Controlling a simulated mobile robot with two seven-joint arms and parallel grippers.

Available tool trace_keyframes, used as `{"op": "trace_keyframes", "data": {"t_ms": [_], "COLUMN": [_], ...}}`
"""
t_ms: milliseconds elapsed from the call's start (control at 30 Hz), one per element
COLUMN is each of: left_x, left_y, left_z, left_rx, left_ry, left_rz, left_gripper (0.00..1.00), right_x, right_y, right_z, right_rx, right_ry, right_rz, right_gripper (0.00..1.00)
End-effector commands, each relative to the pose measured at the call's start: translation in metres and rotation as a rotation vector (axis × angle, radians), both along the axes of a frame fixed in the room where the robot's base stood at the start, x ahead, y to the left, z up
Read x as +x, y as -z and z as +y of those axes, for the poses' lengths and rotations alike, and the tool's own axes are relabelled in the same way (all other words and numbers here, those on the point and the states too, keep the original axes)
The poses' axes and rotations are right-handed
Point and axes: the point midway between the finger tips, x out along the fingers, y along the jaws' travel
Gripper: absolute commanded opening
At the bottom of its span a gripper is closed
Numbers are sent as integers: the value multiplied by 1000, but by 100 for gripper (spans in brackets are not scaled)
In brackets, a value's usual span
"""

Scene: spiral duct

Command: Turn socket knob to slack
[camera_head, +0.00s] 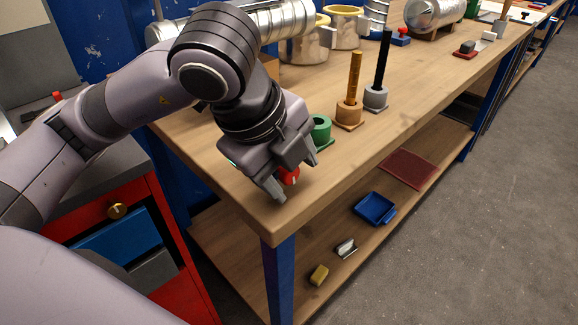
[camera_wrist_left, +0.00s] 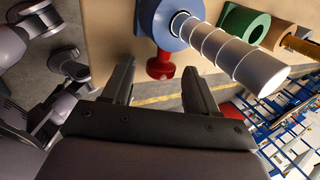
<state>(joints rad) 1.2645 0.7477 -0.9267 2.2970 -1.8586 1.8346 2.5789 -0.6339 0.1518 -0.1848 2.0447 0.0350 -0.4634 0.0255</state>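In the left wrist view, a blue round socket (camera_wrist_left: 153,22) holds a ribbed metal tube (camera_wrist_left: 228,52). A red knob (camera_wrist_left: 160,66) sticks out of the socket's side. My left gripper (camera_wrist_left: 158,74) is open, with one finger on each side of the knob and a visible gap to both. In the head view the left gripper (camera_head: 293,180) is at the near corner of the bench, and part of the red knob (camera_head: 289,176) shows between its fingers. The blue socket is hidden there behind the gripper. The right gripper is not in view.
A green socket (camera_head: 321,130), a tan socket (camera_head: 349,115) with a wooden rod and a grey socket (camera_head: 375,98) with a black rod stand along the bench (camera_head: 425,95). A red drawer cabinet (camera_head: 160,235) is at left. The lower shelf holds a blue tray (camera_head: 374,209).

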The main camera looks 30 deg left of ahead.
Motion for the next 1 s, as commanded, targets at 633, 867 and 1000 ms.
{"op": "trace_keyframes", "data": {"t_ms": [633,867,1000], "left_x": [-28,-28,-30], "left_y": [-65,-65,-63], "left_z": [10,10,6], "left_rx": [0,0,-12], "left_ry": [1,0,28], "left_rz": [-1,0,18], "left_gripper": [58,58,58], "right_x": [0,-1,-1], "right_y": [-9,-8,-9], "right_z": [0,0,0], "right_rx": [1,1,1], "right_ry": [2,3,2], "right_rz": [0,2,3], "right_gripper": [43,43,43]}}
